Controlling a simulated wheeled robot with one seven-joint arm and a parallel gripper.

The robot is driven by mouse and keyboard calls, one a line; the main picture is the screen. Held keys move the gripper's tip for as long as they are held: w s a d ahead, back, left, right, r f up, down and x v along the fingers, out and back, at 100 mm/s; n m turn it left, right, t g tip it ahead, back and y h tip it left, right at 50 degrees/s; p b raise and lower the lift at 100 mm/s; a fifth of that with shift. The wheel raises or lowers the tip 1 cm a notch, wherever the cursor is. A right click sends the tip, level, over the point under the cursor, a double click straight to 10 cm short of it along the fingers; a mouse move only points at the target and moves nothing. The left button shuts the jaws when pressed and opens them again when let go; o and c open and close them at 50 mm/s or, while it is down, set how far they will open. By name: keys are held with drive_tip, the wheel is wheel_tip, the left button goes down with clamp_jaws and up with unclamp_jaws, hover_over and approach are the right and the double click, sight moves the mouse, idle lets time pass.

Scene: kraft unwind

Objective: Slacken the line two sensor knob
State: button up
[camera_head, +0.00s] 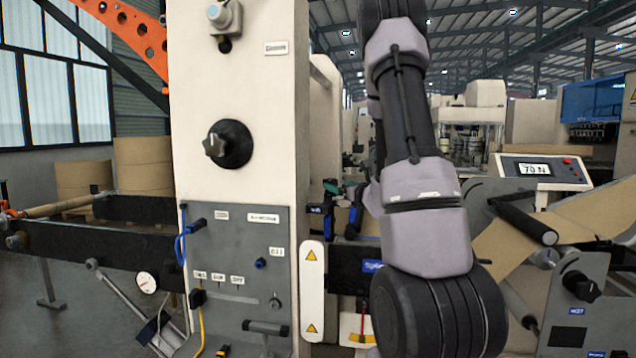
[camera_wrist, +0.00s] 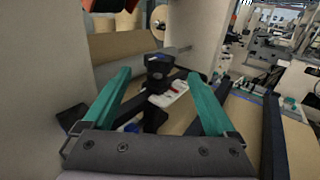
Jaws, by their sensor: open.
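In the wrist view my gripper (camera_wrist: 158,76) is open, with its two teal fingers spread wide apart. A black knob-like part (camera_wrist: 158,66) shows between and beyond the fingertips, apart from both fingers. It sits by a black bracket and a white labelled piece (camera_wrist: 172,91) with red marks. I cannot tell for sure whether this is the line two sensor knob, as no label is readable.
In the head view a cream column carries a large black knob (camera_head: 228,145) above a grey panel (camera_head: 238,235) with cables. At right stand a "70 N" display (camera_head: 540,170), a brown web (camera_head: 520,230) and a black knob (camera_head: 580,287). Pale walls flank my gripper in the wrist view.

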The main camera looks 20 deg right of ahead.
sight(326, 180)
drive_tip(key=w, duration=1)
drive_tip(key=shift+w+a, duration=0.2)
drive_tip(key=shift+a, duration=0.2)
drive_tip(key=c, duration=1.4)
